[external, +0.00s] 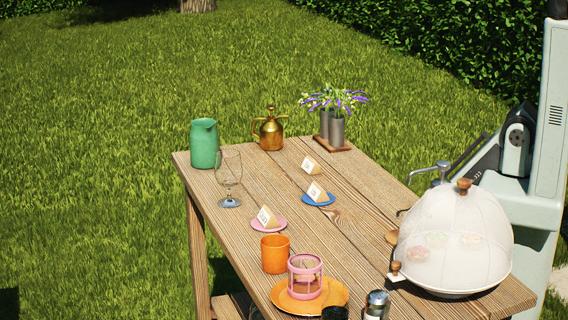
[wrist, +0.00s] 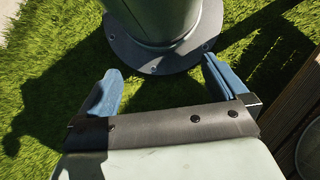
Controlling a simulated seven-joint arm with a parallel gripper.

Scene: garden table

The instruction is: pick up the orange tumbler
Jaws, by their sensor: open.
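The orange tumbler (external: 275,253) stands upright on the wooden table (external: 340,218), left of the pink lantern-like holder (external: 305,275). Nothing touches it that I can see. My gripper (wrist: 162,88) shows in the wrist view with its two blue fingers spread apart and nothing between them. It points down at grass and a round bolted base plate, beside the table's edge. The tumbler is not in the wrist view. In the external view my gripper cannot be made out; part of my arm stands at the right edge.
The pink holder sits on an orange plate (external: 339,291). A wine glass (external: 229,177), green pitcher (external: 204,144), brass mister (external: 270,130) and flower vases (external: 337,132) stand farther back. A mesh dome (external: 455,235) covers food at right. A pink saucer (external: 282,225) lies behind the tumbler.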

